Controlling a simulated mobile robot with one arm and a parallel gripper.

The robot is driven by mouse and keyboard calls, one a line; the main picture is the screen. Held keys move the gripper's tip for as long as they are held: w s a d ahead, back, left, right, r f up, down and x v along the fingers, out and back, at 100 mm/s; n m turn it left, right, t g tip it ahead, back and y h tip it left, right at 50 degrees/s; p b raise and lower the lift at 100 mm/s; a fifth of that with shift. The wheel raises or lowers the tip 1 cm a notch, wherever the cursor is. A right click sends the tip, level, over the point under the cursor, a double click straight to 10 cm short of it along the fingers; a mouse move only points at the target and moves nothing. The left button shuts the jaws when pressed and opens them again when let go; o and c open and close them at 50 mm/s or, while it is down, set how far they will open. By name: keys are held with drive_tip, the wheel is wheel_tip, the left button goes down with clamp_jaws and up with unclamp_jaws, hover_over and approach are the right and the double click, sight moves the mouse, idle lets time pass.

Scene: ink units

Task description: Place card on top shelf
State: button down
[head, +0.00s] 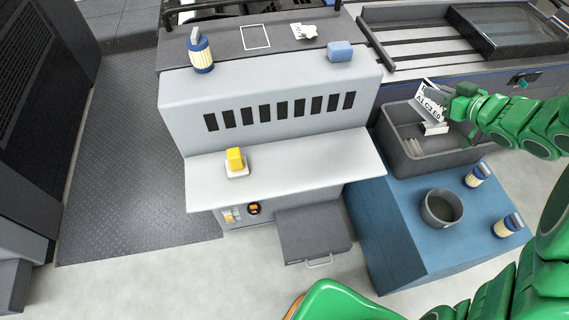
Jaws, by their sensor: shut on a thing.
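A white card (431,95) with black lettering is in the grip of my green gripper (449,104) at the upper right. The card is tilted and above the grey divided bin (400,143). The fingertips are small here and partly hidden by the card. The grey machine at the centre has a dark upper surface (228,45) with a white outlined rectangle (256,37) on it, and a lower pale ledge (300,166). The upper surface is to the left of my gripper, well apart from the card.
A yellow block (235,160) sits on the ledge. A dark round pot (441,208) stands on the blue cabinet (400,235), near two jars.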

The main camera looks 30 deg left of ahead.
sight(419, 105)
drive_tip(key=shift+n+g+y, duration=0.5)
drive_tip(key=shift+n+g, duration=0.2)
drive_tip(key=s+a+f, duration=0.2)
drive_tip(key=s+f, duration=0.1)
drive_tip(key=shift+s+a, duration=0.25)
drive_tip(key=shift+a, duration=0.1)
drive_tip(key=s+a+f+n+g, duration=0.2)
drive_tip(key=s+a+f+g, duration=0.15)
drive_tip(key=a, duration=0.35)
drive_tip(key=s+a+f+n+g, duration=0.2)
drive_tip(key=s+a+f+n, duration=0.1)
drive_tip(key=s+a, duration=0.3)
drive_tip(key=shift+y, duration=0.4)
drive_tip(key=shift+w+a+f, duration=0.1)
drive_tip(key=shift+f, duration=1.3)
drive_tip(key=shift+w+a+f, duration=0.1)
drive_tip(key=shift+w+f, duration=0.05)
drive_tip(key=shift+f, duration=1.3)
drive_tip(key=shift+w+a+f, duration=0.1)
drive_tip(key=shift+f, duration=1.3)
drive_tip(key=shift+f, duration=0.1)
drive_tip(key=c, duration=1.1)
unclamp_jaws()
drive_tip(key=shift+c, duration=0.2)
drive_tip(key=shift+d, duration=0.1)
drive_tip(key=v, duration=1.2)
